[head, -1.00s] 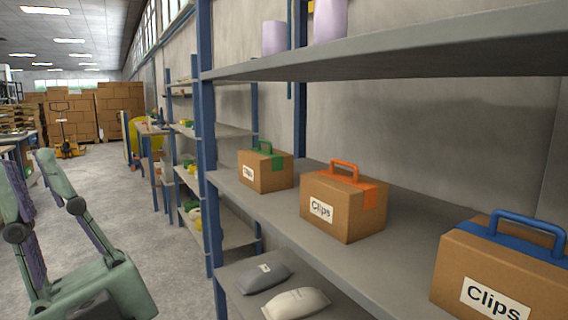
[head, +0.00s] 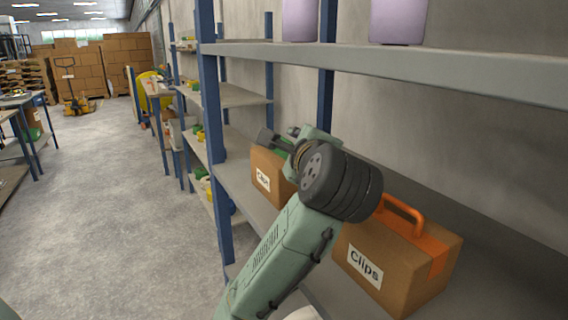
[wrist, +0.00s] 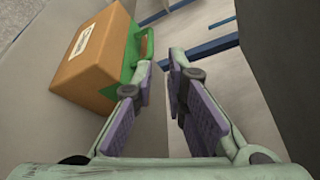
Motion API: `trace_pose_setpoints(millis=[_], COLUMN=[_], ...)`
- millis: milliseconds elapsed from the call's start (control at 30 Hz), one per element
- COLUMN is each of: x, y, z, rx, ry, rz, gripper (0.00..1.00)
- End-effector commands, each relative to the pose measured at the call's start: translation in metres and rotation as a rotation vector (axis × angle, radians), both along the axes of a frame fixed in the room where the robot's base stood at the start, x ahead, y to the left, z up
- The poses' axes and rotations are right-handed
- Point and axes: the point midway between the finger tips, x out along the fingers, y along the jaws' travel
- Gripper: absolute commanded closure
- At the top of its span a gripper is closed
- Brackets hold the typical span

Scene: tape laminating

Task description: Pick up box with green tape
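The cardboard box with green tape (head: 264,180) stands on the middle shelf and carries a white "Clips" label. In the head view my arm hides its right part and most of its green handle. In the wrist view the box (wrist: 88,62) is at upper left, with its green handle (wrist: 149,42) close to the left fingertip. My gripper (wrist: 164,66) is open with a narrow gap between the fingertips. I see nothing between the fingers. In the head view my gripper (head: 277,141) is at the top of the box; whether it touches cannot be told.
A box with orange tape and handle (head: 400,258) stands to the right on the same grey shelf (head: 228,184). A blue upright post (head: 211,130) is left of the green-taped box. An upper shelf (head: 420,66) holds purple containers. The aisle floor (head: 120,190) is clear.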

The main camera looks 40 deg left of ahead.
Motion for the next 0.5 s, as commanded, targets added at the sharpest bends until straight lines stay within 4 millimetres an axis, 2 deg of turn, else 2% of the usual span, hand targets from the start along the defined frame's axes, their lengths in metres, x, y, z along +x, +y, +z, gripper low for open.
trace_pose_setpoints(millis=[133,333,500], x=[0.004,0.025,0.034], y=[0.009,0.032,0.042], z=[-0.01,-0.017,-0.02], rx=[0.014,0.013,0.015], ry=[0.098,0.101,0.097], rz=[0.015,0.015,0.014], gripper=[0.87,0.87,0.87])
